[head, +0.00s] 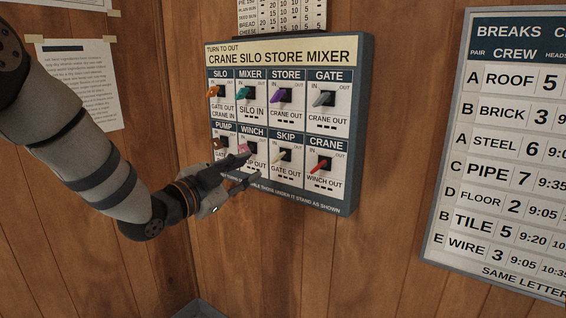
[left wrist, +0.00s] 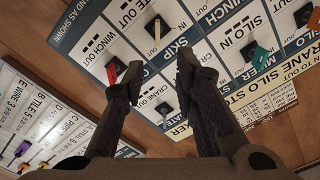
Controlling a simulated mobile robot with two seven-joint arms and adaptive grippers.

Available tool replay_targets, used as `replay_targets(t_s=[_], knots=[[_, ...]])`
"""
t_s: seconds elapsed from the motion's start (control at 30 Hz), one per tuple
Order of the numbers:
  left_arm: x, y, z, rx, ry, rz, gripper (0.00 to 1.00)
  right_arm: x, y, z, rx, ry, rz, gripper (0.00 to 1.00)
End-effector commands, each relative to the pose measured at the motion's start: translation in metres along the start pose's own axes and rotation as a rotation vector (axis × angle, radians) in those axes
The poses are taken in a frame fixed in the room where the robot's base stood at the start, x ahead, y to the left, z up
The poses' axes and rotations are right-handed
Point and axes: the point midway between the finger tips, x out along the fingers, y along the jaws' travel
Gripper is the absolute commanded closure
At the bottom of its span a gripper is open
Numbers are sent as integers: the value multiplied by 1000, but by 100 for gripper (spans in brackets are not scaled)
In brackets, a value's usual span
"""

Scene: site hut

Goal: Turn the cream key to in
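The cream key (head: 283,155) sits under the SKIP label on the switch panel (head: 355,120), on a black base. It also shows in the left wrist view (left wrist: 157,29), near the top, beyond my fingertips. I cannot tell its exact setting. My left gripper (head: 253,165) is open and empty, close to the panel. In the head view its fingers overlap the WINCH area, left of the cream key. In the left wrist view the two fingertips (left wrist: 163,72) stand apart, with nothing between them. My right gripper is not in view.
The red key (head: 321,164) is right of the cream key, and the pink WINCH key (head: 245,148) is left. Purple (head: 283,95), teal (head: 248,95), grey (head: 324,98) and orange (head: 214,91) keys are above. A breaks board (head: 455,200) hangs at right.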

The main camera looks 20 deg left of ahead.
Motion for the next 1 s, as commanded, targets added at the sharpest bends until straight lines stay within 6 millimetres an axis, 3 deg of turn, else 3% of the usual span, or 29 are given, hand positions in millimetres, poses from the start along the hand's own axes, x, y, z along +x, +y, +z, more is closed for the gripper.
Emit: replay_targets(t_s=[0.3,0.43,0.8,0.93,1.0], knots=[[79,11,12,-9,-15,13,73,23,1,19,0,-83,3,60],[101,9,10,-9,-13,11,73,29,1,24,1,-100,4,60],[112,5,5,-9,-9,6,73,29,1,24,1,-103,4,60],[111,5,5,-9,-9,6,100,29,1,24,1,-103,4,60],[111,5,5,-9,-9,6,100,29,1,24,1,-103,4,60]])
